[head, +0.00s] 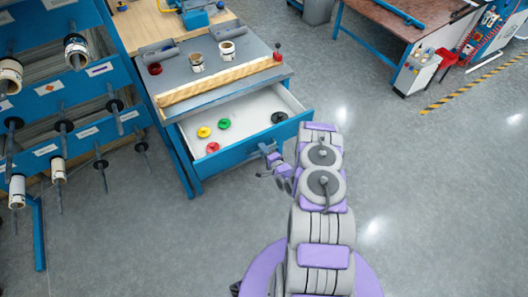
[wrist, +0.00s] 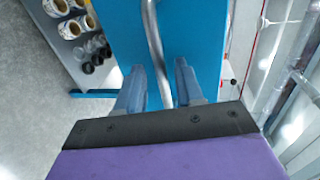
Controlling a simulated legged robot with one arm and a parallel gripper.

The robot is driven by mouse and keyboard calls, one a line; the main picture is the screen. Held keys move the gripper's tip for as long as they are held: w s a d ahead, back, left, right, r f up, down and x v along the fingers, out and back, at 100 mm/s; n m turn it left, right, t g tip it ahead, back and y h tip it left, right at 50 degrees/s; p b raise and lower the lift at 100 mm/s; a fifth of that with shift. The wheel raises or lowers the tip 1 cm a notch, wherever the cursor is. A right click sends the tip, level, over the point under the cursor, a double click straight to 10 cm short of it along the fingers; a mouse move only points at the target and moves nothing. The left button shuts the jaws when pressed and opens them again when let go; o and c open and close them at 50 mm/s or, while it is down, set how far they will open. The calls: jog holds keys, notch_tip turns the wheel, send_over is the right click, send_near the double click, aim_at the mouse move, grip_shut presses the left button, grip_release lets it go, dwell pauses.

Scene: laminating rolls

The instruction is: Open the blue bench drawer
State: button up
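The blue bench drawer (head: 240,148) is pulled out from the bench, and its pale interior shows in the head view. Inside lie yellow, green and red discs and a black ring. My gripper (head: 267,153) is at the drawer's blue front, partly hidden by my arm. In the wrist view, the drawer's blue front (wrist: 203,35) fills the middle and a curved metal handle (wrist: 153,30) runs down it. My gripper's fingers (wrist: 160,80) stand apart on either side of the handle, with a gap showing beside it. The gripper looks open around the handle.
The bench top (head: 235,75) carries rolls and a wooden bar. A blue rack (head: 60,75) with rolls on spindles stands at the left. The floor on the right is clear.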

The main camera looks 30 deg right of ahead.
jog(key=p+v, duration=0.3)
jog(key=v, duration=1.4)
jog(key=shift+s, duration=0.15)
